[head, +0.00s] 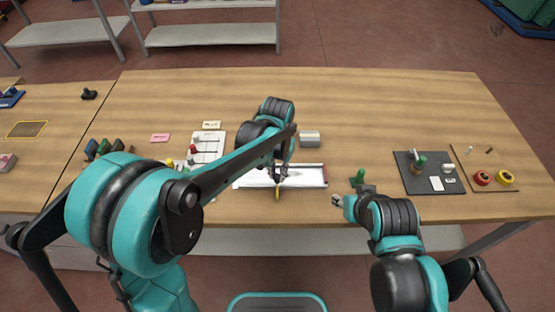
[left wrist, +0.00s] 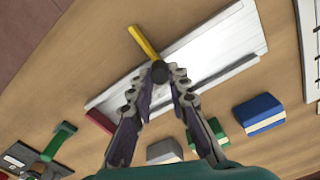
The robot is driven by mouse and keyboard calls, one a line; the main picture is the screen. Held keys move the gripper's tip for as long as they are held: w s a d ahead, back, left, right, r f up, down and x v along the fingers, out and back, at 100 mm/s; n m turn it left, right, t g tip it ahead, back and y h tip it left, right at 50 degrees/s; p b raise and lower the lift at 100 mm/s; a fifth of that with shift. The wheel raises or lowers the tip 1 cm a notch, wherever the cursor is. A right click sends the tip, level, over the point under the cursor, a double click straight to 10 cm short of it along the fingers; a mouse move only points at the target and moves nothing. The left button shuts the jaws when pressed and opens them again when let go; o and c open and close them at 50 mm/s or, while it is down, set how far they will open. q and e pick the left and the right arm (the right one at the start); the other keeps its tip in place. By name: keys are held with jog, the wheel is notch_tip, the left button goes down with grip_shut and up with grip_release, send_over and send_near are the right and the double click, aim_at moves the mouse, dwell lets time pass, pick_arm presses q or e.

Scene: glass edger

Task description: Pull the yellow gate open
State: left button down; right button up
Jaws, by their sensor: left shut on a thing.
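The yellow gate (head: 277,193) is a thin bar at the front edge of a long white tray-like fixture (head: 310,176) in the head view. In the left wrist view the yellow gate (left wrist: 143,42) sticks out past the edge of the white fixture (left wrist: 215,45). A dark round knob (left wrist: 160,70) sits at its inner end. My left gripper (left wrist: 160,80) is shut on this knob, its fingertips at the knob's sides. In the head view my left gripper (head: 278,172) is over the middle of the fixture. My right gripper (head: 337,200) is right of the fixture; its fingers are too small to read.
A green-handled item (head: 358,178) stands beside my right gripper. A dark mat (head: 405,180) with small tools lies farther right, near red and yellow round items. A grey block (head: 309,138) stands behind the fixture. A white panel (head: 208,147) lies to the left. The back of the table is clear.

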pick_arm(q)
jog(key=shift+s, duration=0.75)
jog(key=c, duration=1.4)
grip_release()
jog(key=shift+c, duration=0.2)
jog(key=shift+r, duration=0.1)
notch_tip(320, 180, up, 12)
jog(key=shift+a, duration=0.1)
